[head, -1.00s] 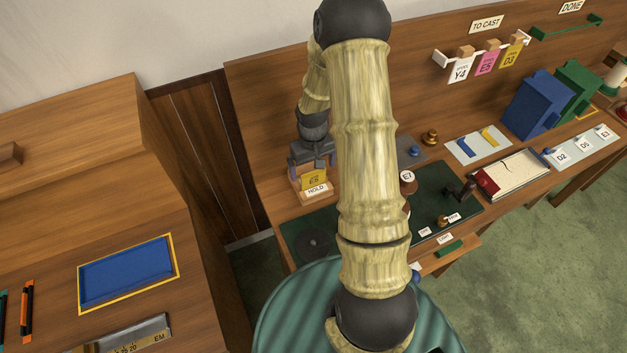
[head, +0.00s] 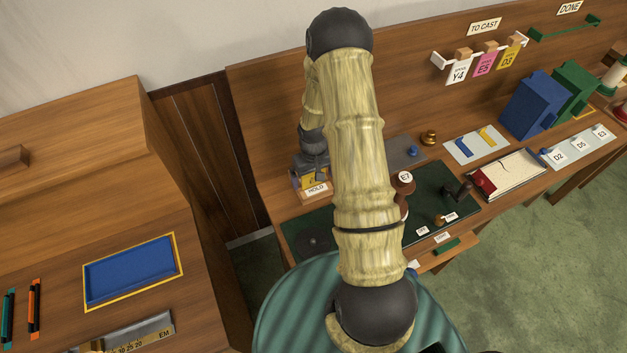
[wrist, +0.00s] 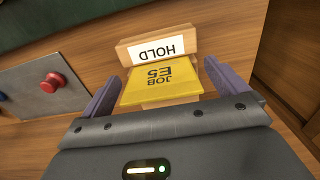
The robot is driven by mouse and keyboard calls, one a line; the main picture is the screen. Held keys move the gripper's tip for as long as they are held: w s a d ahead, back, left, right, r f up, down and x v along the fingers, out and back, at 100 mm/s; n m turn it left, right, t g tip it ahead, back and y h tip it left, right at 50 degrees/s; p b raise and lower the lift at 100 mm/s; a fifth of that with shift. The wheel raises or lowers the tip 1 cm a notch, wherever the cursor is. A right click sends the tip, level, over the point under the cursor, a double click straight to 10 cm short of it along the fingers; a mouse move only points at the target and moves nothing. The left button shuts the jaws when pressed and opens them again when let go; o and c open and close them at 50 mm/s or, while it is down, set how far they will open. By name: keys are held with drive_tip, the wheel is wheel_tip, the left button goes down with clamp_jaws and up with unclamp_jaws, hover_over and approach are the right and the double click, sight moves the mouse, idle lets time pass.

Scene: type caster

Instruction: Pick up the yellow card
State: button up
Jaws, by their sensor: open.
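The yellow card, marked "JOB E5" (wrist: 160,85), stands in a wooden holder with a white "HOLD" label (wrist: 163,49). In the head view the card (head: 307,181) is partly hidden by my gripper (head: 309,168). In the wrist view my gripper (wrist: 163,76) is open, with one purple finger on each side of the card. I see no clear contact between the fingers and the card. Another yellow card, marked "D3" (head: 508,58), hangs under the "TO CAST" sign at the back right.
The bench's back panel (head: 270,110) rises behind the holder. A grey plate with a red knob (wrist: 48,90) lies left of the holder in the wrist view. In the head view, a dark green mat (head: 428,205) with tools is to the right. My arm hides part of the bench.

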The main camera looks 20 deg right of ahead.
drive_tip(key=c, duration=1)
drive_tip(key=shift+c, duration=0.2)
wheel_tip(320, 180, up, 10)
drive_tip(key=b, duration=0.2)
drive_tip(key=shift+b, duration=0.35)
